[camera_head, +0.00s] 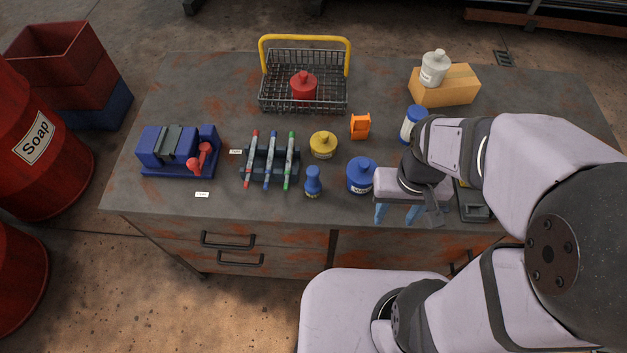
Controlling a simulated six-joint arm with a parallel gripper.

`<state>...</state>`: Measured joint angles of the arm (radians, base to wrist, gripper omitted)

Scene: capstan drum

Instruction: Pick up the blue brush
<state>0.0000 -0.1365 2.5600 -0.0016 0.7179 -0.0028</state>
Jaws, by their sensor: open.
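A rack (248,166) on the left-middle of the table holds three slim brush-like sticks side by side. The middle, blue one (270,160) lies between a red one (252,160) and a green one (290,160). My gripper (411,211) is open and empty near the table's front edge, right of the rack and well apart from it. Its blue fingers point down. My wrist and arm hide part of the table's right side.
A small blue object (313,183), a blue jar (360,176) and a yellow jar (323,144) stand between rack and gripper. An orange item (360,126) and wire basket (270,96) stand behind. A blue device (180,150) stands left.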

